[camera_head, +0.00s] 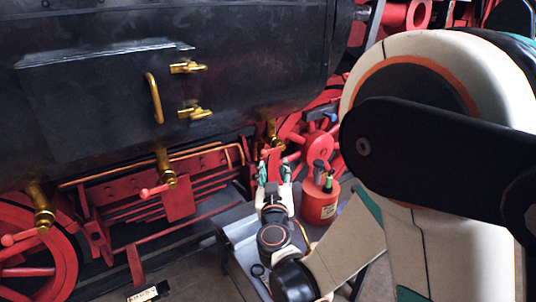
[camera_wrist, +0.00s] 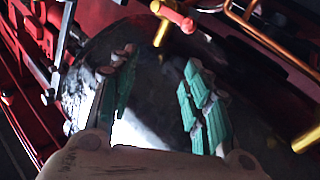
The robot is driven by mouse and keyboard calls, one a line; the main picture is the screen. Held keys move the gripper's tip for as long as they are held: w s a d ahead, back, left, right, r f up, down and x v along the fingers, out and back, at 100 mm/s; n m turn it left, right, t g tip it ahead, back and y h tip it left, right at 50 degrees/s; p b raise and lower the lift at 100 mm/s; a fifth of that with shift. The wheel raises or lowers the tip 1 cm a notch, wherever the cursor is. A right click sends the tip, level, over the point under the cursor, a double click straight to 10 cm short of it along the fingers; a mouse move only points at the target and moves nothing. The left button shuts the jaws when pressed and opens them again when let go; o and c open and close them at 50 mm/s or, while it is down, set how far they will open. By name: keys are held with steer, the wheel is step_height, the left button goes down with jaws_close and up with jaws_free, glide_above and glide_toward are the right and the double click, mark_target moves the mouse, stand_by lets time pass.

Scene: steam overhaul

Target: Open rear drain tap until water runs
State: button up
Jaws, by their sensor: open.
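Three brass drain taps hang under the black tank: a left tap (camera_head: 43,217), a middle tap (camera_head: 165,163) and a right tap (camera_head: 272,130). The left and middle ones show red levers; which one is the rear tap is not marked. My gripper (camera_head: 274,172) is open and empty, with green fingertips, just below and in front of the right tap. In the wrist view my gripper (camera_wrist: 158,95) has its fingers spread. A brass tap with a red lever (camera_wrist: 176,16) lies beyond the fingertips, apart from them. No running water shows.
The black tank (camera_head: 100,90) has a brass handle (camera_head: 154,98) and two brass latches. A red can (camera_head: 320,202) stands close to the right of my gripper. Red wheels (camera_head: 35,270) and a copper pipe (camera_head: 110,174) lie below the tank. A small label plate (camera_head: 148,293) is near the floor.

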mark_target(264, 155)
steer(key=a+f, duration=0.4)
steer(key=shift+g, duration=0.3)
steer(key=w, duration=0.4)
steer(key=w+b, duration=0.1)
steer(key=w, duration=0.4)
steer(key=w+b, duration=0.1)
steer(key=w, duration=0.3)
steer(key=shift+w+d+r, duration=0.1)
steer(key=shift+w+d, duration=0.2)
steer(key=shift+w, duration=0.05)
jaws_close()
